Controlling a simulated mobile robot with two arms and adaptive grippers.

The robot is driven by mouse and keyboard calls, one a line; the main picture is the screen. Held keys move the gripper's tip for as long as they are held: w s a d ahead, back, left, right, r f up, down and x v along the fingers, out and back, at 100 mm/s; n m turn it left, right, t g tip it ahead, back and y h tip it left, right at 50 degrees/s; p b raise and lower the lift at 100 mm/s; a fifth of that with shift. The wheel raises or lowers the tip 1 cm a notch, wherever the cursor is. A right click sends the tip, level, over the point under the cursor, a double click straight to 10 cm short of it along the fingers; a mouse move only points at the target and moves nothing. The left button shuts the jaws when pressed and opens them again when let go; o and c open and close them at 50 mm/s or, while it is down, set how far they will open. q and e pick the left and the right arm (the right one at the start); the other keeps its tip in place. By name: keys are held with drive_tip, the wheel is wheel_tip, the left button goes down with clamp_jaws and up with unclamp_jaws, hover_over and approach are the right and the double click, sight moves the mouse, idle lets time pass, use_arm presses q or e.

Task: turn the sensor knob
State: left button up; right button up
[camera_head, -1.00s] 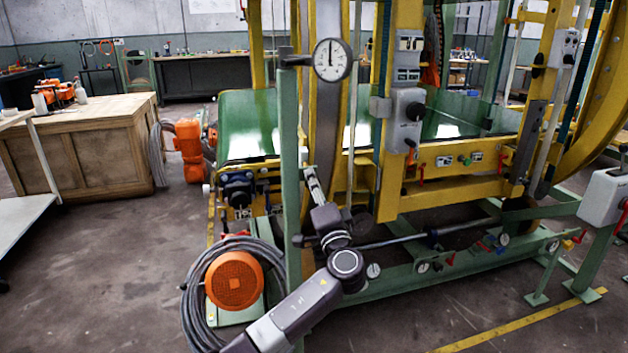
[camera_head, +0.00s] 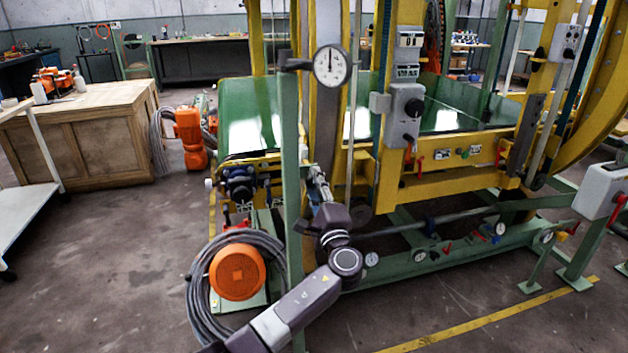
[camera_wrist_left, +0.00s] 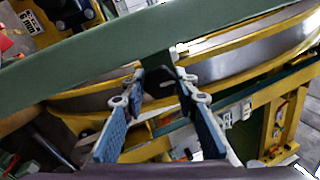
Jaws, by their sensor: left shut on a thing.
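My left gripper (camera_head: 312,172) is beside the green post (camera_head: 290,130), low on its right side. In the left wrist view the two blue-padded fingers (camera_wrist_left: 163,95) reach to a small dark knob (camera_wrist_left: 160,84) by a green bar. The gripper is shut on this knob, the likely sensor knob; its face is mostly hidden by the fingertips. In the head view the knob is hidden or too small to make out. My right gripper is in neither view.
A round dial gauge (camera_head: 331,64) is fixed high on the post. A yellow frame (camera_head: 455,185) with a grey switch box (camera_head: 405,115) stands to the right. A coiled hose (camera_head: 205,295) and an orange motor (camera_head: 237,272) lie below. Open floor (camera_head: 110,260) is at the left.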

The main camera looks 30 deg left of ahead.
use_arm(q)
drive_tip(key=shift+f, duration=0.1)
idle(0.3)
drive_tip(key=o, duration=0.9)
drive_tip(key=shift+d, duration=0.1)
drive_tip(key=v, duration=1.2)
